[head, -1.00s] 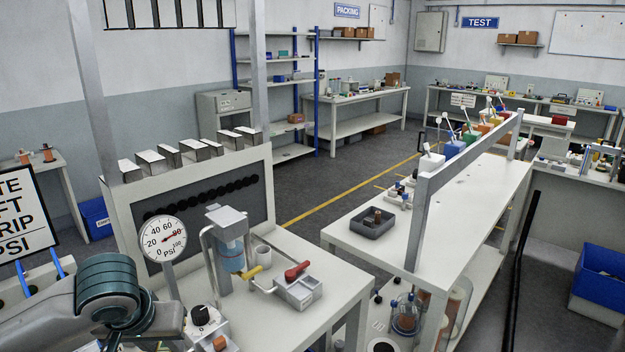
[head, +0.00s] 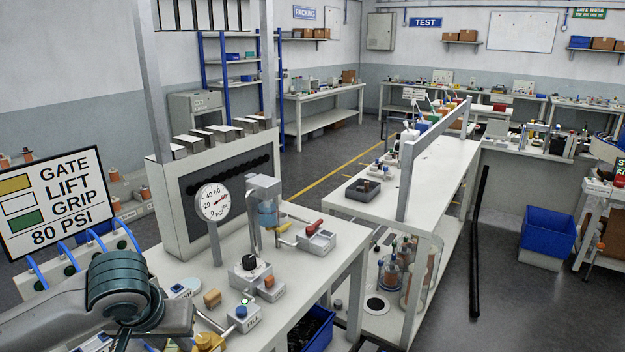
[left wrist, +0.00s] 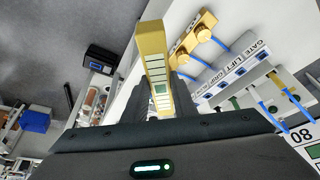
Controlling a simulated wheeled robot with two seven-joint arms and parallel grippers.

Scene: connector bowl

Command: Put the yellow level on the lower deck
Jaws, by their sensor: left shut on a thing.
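My left gripper (left wrist: 160,108) is shut on a yellow bar, the yellow level (left wrist: 153,50), which has a row of pale and green segments along its face. The level juts out beyond the fingers in the left wrist view. In the head view my left wrist is at the lower left, and the fingers and level are mostly hidden below it. The lower deck (head: 352,325) is a pale shelf under the long bench on the right. The level is apart from this deck. My right gripper is not in view.
The long bench top (head: 440,165) carries a dark tray (head: 362,190) and a grey rail frame (head: 405,180). The near bench holds a gauge (head: 213,202) and small devices. Open floor lies right of the long bench.

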